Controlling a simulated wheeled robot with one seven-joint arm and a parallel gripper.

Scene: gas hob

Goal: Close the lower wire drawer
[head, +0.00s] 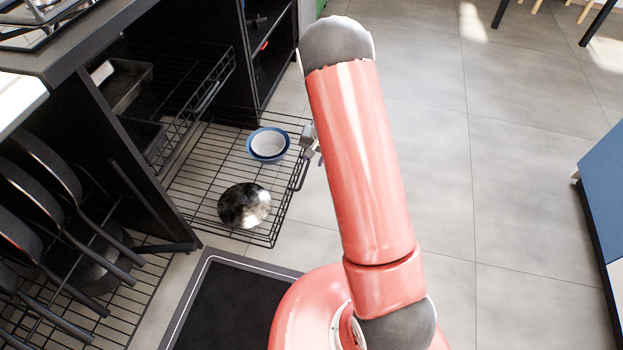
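The lower wire drawer (215,167) is pulled out of the black cabinet, low over the tiled floor. A blue-rimmed white bowl (268,145) and a round shiny metal piece (244,205) lie in it. Its handle (298,175) is on the outer front edge, at the right. My gripper (314,148) shows only in part beside the drawer's front edge, near the handle. My red arm hides most of it, so its fingers and any contact with the handle cannot be made out.
An upper wire drawer (205,95) sits above, partly out. Black pans (50,205) stand in a rack at the left. A dark mat (235,305) lies in front. The grey floor (500,200) at the right is clear up to a blue cabinet (605,185).

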